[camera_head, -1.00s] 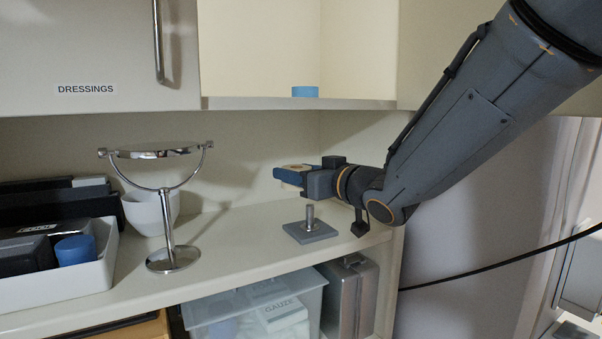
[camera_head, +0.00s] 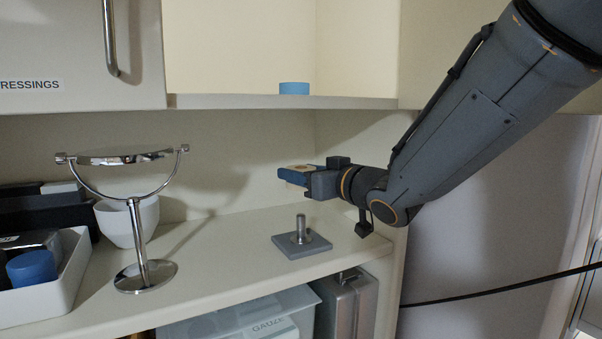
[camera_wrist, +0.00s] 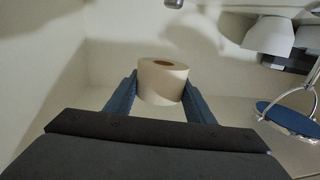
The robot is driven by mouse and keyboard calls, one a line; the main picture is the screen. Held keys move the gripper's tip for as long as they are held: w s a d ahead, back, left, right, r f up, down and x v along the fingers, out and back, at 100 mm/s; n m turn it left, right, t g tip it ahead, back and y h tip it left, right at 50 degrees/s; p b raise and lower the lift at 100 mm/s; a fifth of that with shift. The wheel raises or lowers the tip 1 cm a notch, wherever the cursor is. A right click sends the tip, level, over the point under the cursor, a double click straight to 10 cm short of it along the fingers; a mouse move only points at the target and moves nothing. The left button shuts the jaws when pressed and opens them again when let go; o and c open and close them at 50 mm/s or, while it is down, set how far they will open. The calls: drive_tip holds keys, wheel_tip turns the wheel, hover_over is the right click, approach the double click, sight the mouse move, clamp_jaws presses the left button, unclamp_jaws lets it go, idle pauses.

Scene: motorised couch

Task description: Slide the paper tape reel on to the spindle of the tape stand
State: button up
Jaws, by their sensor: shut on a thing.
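The paper tape reel (camera_wrist: 158,85) is a cream roll with a brown core hole facing up in the wrist view. My gripper (camera_wrist: 160,92) is shut on it, with a blue finger on each side. In the head view my gripper (camera_head: 294,176) hides most of the reel; only a tan bit of its top (camera_head: 302,167) shows. The tape stand (camera_head: 288,247) is a flat grey square plate with a short upright metal spindle (camera_head: 301,227), bare. It stands on the counter below my gripper, with a clear gap between them.
A chrome mirror on a round foot (camera_head: 146,276) stands left of the stand, with a white bowl (camera_head: 130,220) behind it. A white tray (camera_head: 62,285) with dark boxes and a blue lid is at far left. A shelf (camera_head: 240,102) with a blue roll (camera_head: 294,88) hangs above.

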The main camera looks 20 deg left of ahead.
drive_tip(key=b, duration=0.4)
hover_over(304, 226)
drive_tip(key=shift+w+a+f, duration=0.15)
drive_tip(key=shift+a+f, duration=0.05)
drive_tip(key=shift+f, duration=1.15)
drive_tip(key=shift+w+a+f, duration=0.1)
drive_tip(key=shift+a+f, duration=0.1)
drive_tip(key=shift+f, duration=1.15)
drive_tip(key=shift+f+b, duration=2.5)
drive_tip(key=shift+f, duration=1.05)
drive_tip(key=o, duration=1.2)
drive_tip(key=shift+c, duration=0.2)
drive_tip(key=b+v, duration=0.1)
drive_tip(key=v, duration=0.6)
drive_tip(key=shift+b, duration=0.35)
drive_tip(key=shift+s+d, duration=0.25)
drive_tip(key=shift+d, duration=0.05)
drive_tip(key=shift+s, duration=0.1)
